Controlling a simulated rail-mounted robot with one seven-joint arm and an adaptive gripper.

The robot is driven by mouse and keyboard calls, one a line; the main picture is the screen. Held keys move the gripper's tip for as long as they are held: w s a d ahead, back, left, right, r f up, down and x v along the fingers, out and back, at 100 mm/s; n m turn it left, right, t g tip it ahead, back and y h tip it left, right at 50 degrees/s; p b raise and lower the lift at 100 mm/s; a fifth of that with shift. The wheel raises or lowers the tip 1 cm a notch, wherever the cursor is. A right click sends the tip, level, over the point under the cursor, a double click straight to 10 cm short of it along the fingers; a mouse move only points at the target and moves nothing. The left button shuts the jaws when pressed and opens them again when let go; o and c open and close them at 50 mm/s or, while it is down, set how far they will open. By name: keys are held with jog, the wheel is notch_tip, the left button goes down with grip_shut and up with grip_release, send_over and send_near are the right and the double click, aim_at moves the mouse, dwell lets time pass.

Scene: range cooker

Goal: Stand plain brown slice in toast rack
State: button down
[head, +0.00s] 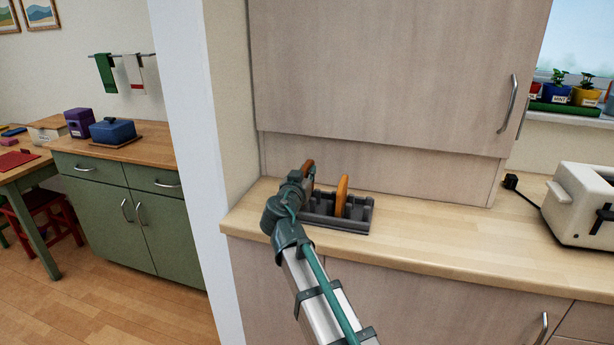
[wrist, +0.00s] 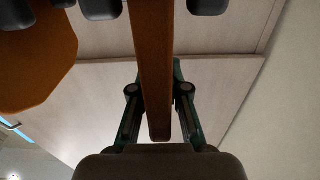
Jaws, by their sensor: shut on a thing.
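My gripper (head: 297,180) is at the left end of the grey toast rack (head: 358,222) on the counter. It is shut on a brown slice (head: 309,166), mostly hidden behind the gripper in the head view. In the wrist view the held slice (wrist: 155,60) stands edge-on between the two green fingers (wrist: 158,95), and its far end runs between dark rack posts (wrist: 100,8). I cannot tell whether it touches the rack floor. Another slice (head: 342,194), orange-brown, stands upright in the rack to the right; it also shows in the wrist view (wrist: 35,60).
A cream toaster (head: 583,205) stands on the counter (head: 450,240) at the right, its cord behind it. The counter between rack and toaster is clear. A wall cabinet (head: 380,80) hangs above and behind the rack. A white wall edge (head: 190,150) is left of the counter.

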jog(key=shift+r, duration=1.1)
jog(key=shift+b, duration=1.65)
dwell(1.2)
jog(key=shift+f+b, duration=1.9)
jog(key=shift+b, duration=0.1)
jog(key=c, duration=1.1)
grip_release()
jog(key=v, duration=1.2)
jog(key=shift+r, duration=0.15)
